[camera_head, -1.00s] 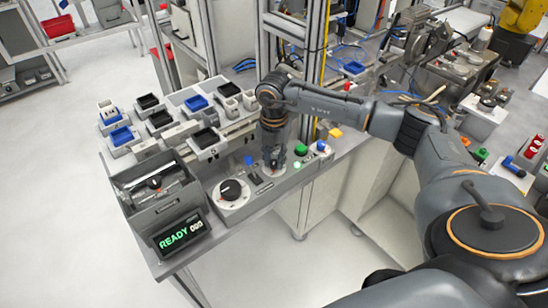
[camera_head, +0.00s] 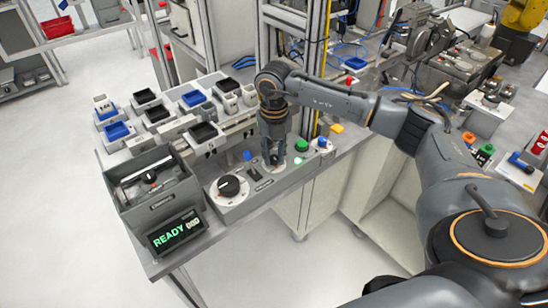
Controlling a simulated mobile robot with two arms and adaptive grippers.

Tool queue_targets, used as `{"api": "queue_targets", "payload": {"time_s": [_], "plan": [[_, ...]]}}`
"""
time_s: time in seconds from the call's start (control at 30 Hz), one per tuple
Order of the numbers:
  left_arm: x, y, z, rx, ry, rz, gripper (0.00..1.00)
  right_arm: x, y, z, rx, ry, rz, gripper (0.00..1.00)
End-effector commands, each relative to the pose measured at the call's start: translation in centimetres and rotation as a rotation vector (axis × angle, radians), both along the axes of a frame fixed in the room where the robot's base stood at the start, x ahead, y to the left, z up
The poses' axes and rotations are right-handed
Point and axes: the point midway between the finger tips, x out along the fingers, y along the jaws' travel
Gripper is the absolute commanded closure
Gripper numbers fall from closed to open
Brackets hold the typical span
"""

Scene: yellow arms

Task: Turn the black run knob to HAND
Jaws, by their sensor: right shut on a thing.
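In the head view, the grey control panel (camera_head: 238,207) lies along the front edge of the bench. My right gripper (camera_head: 274,163) points down at the panel and is shut on a small knob there. The fingers hide most of that knob, so its colour and pointer setting cannot be read. A large black dial (camera_head: 229,187) on a white disc sits to the left of the gripper. A green button (camera_head: 301,145) and a blue knob (camera_head: 322,142) sit to its right. My left gripper does not show.
A display (camera_head: 178,232) reading READY stands at the bench's front left, below a grey bin (camera_head: 160,205). Several blue and black trays (camera_head: 117,131) stand behind the panel. A metal upright frame (camera_head: 312,60) rises close behind my right arm. The floor in front is clear.

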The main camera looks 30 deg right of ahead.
Motion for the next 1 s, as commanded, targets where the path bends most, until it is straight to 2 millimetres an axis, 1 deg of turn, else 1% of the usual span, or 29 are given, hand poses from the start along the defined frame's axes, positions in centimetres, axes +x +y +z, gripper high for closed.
{"api": "queue_targets", "payload": {"time_s": [0.03, 0.4, 0.7, 1.0], "plan": [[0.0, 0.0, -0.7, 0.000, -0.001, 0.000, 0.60, 0.1, 0.0, -0.2, 0.001, -0.004, 0.044, 1.00], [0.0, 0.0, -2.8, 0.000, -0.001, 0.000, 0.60, 0.1, -0.1, -0.2, 0.000, -0.003, 0.395, 1.00], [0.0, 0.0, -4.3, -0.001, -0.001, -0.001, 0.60, 0.1, -0.1, -0.1, 0.000, -0.003, 0.676, 1.00], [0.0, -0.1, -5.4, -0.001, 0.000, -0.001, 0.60, 0.1, -0.1, 0.0, -0.001, -0.005, 0.901, 1.00]]}}
